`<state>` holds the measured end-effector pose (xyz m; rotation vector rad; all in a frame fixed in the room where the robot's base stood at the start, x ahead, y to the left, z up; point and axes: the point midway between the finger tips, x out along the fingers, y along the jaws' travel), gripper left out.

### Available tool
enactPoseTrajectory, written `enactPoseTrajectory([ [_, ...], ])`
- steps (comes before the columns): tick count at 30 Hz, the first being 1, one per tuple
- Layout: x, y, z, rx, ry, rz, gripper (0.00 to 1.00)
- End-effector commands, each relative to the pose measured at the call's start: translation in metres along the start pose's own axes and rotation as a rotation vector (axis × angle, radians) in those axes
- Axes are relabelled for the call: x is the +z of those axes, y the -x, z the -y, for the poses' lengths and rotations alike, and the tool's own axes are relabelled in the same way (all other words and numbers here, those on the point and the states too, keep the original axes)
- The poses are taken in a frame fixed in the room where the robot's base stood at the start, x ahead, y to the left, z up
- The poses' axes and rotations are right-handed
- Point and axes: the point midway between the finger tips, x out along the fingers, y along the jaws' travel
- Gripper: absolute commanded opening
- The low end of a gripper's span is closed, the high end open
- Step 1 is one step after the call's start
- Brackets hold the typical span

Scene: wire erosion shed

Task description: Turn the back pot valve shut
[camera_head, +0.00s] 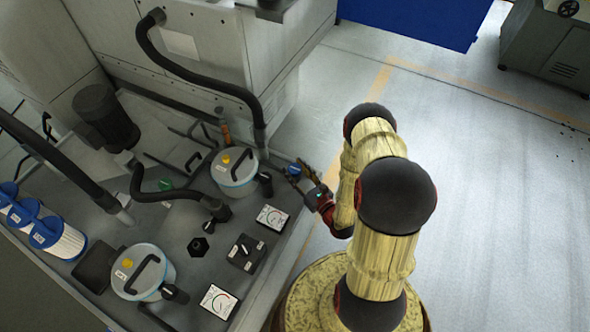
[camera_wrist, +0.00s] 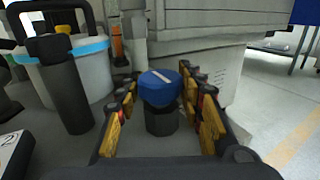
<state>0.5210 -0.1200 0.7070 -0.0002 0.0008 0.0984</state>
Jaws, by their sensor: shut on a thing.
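A blue knob (camera_head: 293,170) with a pale pointer stripe stands at the right edge of the bench, right of the back pot (camera_head: 233,172). In the wrist view the blue knob (camera_wrist: 160,88) sits upright on a black hexagonal base (camera_wrist: 161,121). My gripper (camera_head: 303,174) reaches in from the right, its fingers on either side of the knob and shut on it. The wrist view shows the fingers left and right of it; their exact contact is hard to see. The back pot (camera_wrist: 72,72) is pale with a blue band, and a black fitting (camera_wrist: 66,88) stands before it.
The front pot (camera_head: 145,272), a green knob (camera_head: 165,184), a black knob (camera_head: 198,246) and two dial gauges (camera_head: 271,218) are on the bench. A black hose (camera_head: 205,83) comes down close behind the back pot. Open floor (camera_head: 480,190) lies to the right.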

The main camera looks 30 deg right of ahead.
Motion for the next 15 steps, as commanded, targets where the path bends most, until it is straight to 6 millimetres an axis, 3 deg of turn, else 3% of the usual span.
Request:
enactPoseTrajectory([
  [8, 0.0001, 0.0000, 0.0001, -0.001, -0.001, 0.001, 0.12],
  [9, 0.0001, 0.0001, 0.0001, 0.000, -0.001, 0.001, 0.39],
  [15, 0.0001, 0.0000, 0.0001, 0.000, -0.001, 0.001, 0.50],
])
